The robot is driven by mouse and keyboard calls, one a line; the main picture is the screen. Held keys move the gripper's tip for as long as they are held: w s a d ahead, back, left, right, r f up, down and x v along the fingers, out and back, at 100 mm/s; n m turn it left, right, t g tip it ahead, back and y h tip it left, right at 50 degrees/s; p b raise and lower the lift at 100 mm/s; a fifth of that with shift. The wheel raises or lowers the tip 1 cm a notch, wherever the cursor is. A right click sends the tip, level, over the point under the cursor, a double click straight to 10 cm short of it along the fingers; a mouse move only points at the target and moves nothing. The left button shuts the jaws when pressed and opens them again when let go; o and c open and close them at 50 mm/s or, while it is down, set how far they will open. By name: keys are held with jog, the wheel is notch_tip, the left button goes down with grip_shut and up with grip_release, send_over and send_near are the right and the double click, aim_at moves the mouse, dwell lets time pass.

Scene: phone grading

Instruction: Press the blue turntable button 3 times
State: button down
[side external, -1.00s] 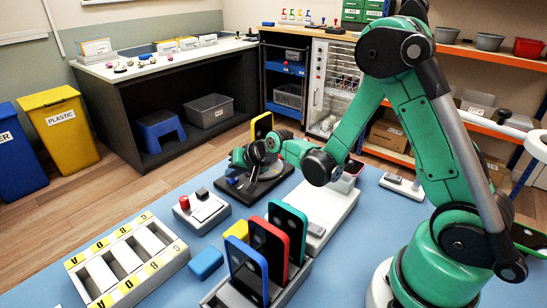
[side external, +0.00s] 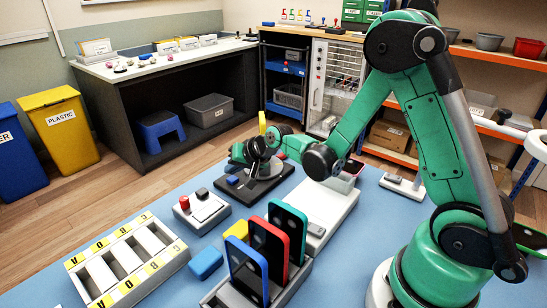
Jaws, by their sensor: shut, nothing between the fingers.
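The blue turntable button (side external: 232,180) sits at the left front corner of the dark turntable base (side external: 268,186). My gripper (side external: 236,163) is shut and empty. It points down just above the blue button, and a small gap seems to show between them. A yellow-cased phone (side external: 262,122) stands upright on the turntable behind my wrist, now seen almost edge-on. My wrist hides its lower part and much of the turntable.
A box with a red button (side external: 184,202) stands in front of the turntable. A rack with several upright phones (side external: 268,249) and a white lettered tray (side external: 180,250) are nearer. A blue block (side external: 206,263) lies between them. A white stand (side external: 330,205) is to the right.

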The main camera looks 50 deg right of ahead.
aim_at(235, 180)
jog(key=shift+r, duration=2.65)
dwell(0.9)
notch_tip(235, 180, up, 4)
jog(key=shift+f, duration=0.1)
dwell(0.4)
jog(key=shift+f, duration=4.4)
jog(key=shift+f, duration=0.15)
jog(key=shift+f, duration=0.3)
